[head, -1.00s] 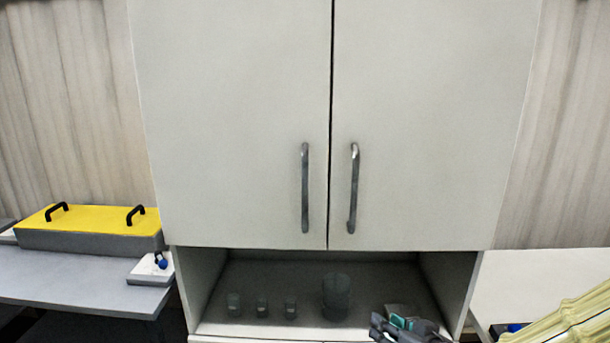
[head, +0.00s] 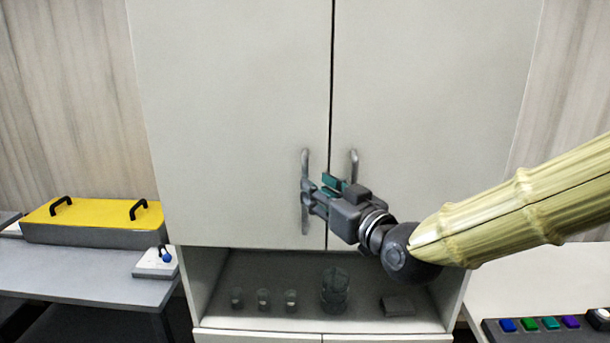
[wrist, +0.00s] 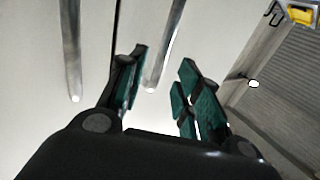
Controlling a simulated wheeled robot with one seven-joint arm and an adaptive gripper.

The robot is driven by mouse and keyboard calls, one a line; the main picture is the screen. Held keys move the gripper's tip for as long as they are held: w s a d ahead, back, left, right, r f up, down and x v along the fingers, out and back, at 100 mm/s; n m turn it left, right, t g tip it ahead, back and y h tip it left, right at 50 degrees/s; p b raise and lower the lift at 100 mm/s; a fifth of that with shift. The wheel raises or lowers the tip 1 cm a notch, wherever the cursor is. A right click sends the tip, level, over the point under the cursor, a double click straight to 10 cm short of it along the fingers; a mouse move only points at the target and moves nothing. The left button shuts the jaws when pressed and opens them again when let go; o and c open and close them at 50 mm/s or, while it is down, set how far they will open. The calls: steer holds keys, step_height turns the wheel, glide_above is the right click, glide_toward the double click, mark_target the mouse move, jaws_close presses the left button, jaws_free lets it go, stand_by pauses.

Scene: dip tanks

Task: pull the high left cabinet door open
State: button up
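The high left cabinet door (head: 230,120) is pale grey and shut, flush with the right door (head: 430,110). Its upright grey bar handle (head: 305,164) stands near the door's lower right edge, with its middle partly covered by my gripper (head: 317,192). In the wrist view, which is upside down, my gripper (wrist: 163,65) has its teal-padded fingers apart. The left door's handle (wrist: 168,40) shows in the gap between them, closer to one finger. I cannot tell whether either finger touches it. The right door's handle (wrist: 71,50) is outside the fingers.
Below the doors, an open shelf (head: 260,318) holds several small glasses, a larger beaker (head: 335,290) and a dark block (head: 397,304). A yellow-topped box (head: 95,215) stands on the left bench. A button panel (head: 545,325) is at the lower right.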

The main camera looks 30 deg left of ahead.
steer(key=shift+p+x, duration=1.05)
steer(key=shift+x, duration=1.85)
jaws_close()
